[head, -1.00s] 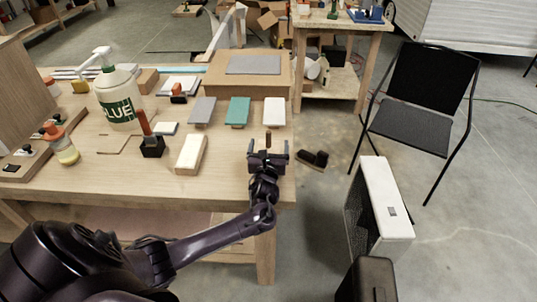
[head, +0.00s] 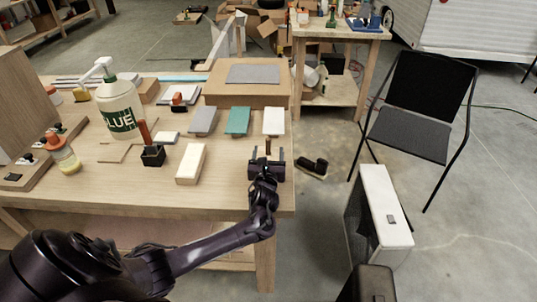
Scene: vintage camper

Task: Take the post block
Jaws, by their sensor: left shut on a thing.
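My left gripper (head: 267,156) is at the front right corner of the wooden workbench (head: 225,200). Its fingers point away from me and are shut on a small piece with a thin brown upright post (head: 268,146), which I take to be the post block. Only the post shows between the fingertips; the gripper hides the rest. I cannot tell whether the piece touches the bench. My right gripper is not in view.
White (head: 273,121), green (head: 237,121) and grey (head: 203,121) slabs lie just behind. A pale block (head: 190,163) and a black holder (head: 153,155) with a red-brown handle stand left. A glue bottle (head: 120,108) is farther left. The bench's right edge is close to the gripper.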

